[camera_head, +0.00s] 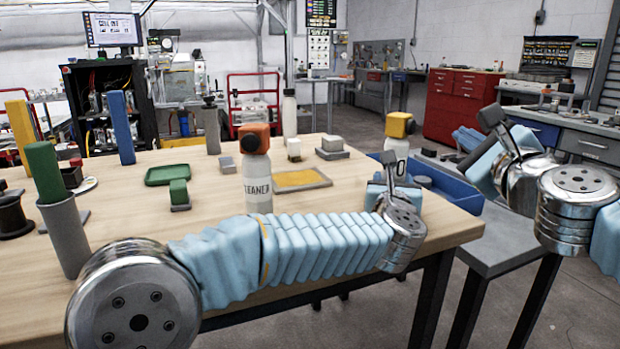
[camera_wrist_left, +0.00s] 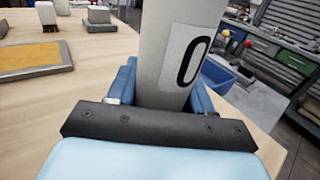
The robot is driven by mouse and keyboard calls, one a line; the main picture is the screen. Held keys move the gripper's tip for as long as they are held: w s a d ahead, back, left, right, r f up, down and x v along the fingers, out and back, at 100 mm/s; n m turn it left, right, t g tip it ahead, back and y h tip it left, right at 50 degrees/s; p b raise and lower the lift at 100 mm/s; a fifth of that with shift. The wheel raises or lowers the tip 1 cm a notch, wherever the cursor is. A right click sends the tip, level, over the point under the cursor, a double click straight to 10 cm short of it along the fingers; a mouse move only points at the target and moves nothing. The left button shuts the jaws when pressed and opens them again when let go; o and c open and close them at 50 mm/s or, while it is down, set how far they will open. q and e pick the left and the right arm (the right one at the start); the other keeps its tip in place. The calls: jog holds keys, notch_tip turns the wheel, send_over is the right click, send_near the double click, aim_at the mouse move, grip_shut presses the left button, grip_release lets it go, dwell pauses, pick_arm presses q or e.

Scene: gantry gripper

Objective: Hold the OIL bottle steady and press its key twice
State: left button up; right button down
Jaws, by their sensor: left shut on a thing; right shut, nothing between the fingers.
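The OIL bottle (camera_head: 398,148) is white with a yellow key (camera_head: 399,124) on top, and only an "O" of its label shows. It stands upright near the table's right edge, its lower part hidden behind my left wrist. In the left wrist view the white bottle body (camera_wrist_left: 180,50) is between the blue fingers of my left gripper (camera_wrist_left: 160,88), which is shut on it. My right gripper (camera_head: 460,138) is shut and empty, to the right of the bottle and apart from it, a little lower in the picture than the yellow key.
A white CLEANER bottle (camera_head: 257,186) with an orange top stands left of the OIL bottle. A grey tray with a yellow pad (camera_head: 300,179) lies between them. A blue bin (camera_head: 445,186) is beyond the table's right edge. Colored posts and blocks stand on the left.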

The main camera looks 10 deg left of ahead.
pick_arm(q)
jog(key=o, duration=1.3)
jog(key=shift+o, duration=0.2)
